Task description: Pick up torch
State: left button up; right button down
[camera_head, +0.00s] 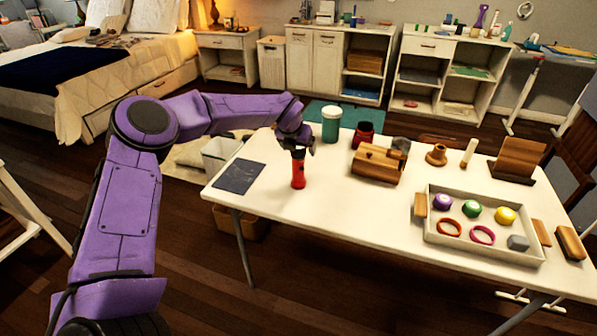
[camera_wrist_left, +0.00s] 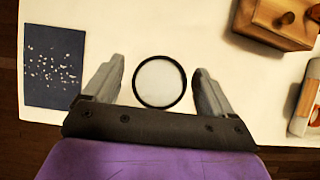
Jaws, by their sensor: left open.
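The torch (camera_head: 298,171) is red with a dark band near its top and stands upright on the white table near its left end. In the left wrist view its round pale lens with a black rim (camera_wrist_left: 160,82) faces the camera. My left gripper (camera_head: 298,148) is directly above the torch, pointing down. In the left wrist view its two grey fingers (camera_wrist_left: 160,88) are apart, one on each side of the lens, with a gap on both sides. Whether the fingertips reach down beside the torch body is hard to tell. My right gripper is not in view.
A dark speckled sheet (camera_head: 239,176) lies left of the torch. A white tray (camera_head: 483,252) holds several small items. The front table area beside the torch is clear.

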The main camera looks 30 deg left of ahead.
pick_arm(q)
jog(key=shift+w+f, duration=0.1)
jog(key=shift+w, duration=0.05)
grip_shut()
